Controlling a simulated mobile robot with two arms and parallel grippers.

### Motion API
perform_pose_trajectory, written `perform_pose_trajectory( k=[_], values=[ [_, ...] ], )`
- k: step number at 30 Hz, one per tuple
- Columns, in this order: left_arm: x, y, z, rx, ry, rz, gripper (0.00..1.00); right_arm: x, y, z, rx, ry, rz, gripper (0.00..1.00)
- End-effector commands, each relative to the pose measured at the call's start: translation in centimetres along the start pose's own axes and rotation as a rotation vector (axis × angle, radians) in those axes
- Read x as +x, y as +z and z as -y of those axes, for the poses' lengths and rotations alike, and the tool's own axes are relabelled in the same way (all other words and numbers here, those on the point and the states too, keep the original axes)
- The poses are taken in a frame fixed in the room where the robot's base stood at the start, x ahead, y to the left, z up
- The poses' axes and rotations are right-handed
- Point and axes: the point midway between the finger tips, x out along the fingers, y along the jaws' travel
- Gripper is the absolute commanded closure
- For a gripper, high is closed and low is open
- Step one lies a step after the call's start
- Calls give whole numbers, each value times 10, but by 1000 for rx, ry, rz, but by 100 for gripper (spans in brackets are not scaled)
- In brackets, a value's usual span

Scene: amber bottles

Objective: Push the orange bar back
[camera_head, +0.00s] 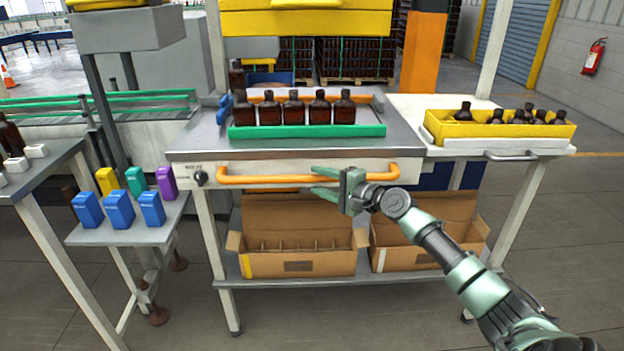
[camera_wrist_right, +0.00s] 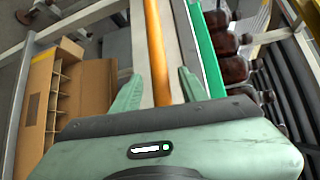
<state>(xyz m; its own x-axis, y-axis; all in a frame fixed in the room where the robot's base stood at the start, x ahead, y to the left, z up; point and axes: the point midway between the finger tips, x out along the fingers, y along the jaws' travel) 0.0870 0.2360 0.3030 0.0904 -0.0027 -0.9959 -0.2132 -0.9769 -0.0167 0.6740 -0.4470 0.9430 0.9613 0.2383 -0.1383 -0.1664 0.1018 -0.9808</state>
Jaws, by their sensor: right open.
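The orange bar (camera_head: 270,178) runs along the front of the grey bench in the head view, fixed by its bent ends. My right gripper (camera_head: 313,180) is open, pointing left, with its fingers above and below the bar near its right part. In the right wrist view the bar (camera_wrist_right: 157,50) runs between the two green fingers (camera_wrist_right: 158,88). Whether the fingers touch the bar cannot be told. My left gripper is not in view.
Several amber bottles (camera_head: 293,108) stand in a row behind a green strip (camera_head: 305,131) on the bench. Open cardboard boxes (camera_head: 298,262) sit on the shelf below. A yellow crate (camera_head: 440,130) with bottles is at right. Blue items (camera_head: 120,210) stand on a small left table.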

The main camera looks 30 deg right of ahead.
Motion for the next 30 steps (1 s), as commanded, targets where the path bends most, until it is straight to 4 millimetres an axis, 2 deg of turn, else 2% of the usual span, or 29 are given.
perform_pose_trajectory(
  k=[3,9,27,30],
  values=[
    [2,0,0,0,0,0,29,-19,0,-2,-2,3,0,57],
    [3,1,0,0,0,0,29,-37,0,-1,0,1,0,57],
    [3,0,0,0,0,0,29,-40,0,0,0,0,0,57],
    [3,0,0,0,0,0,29,-39,6,-8,-18,16,11,57]
  ],
)
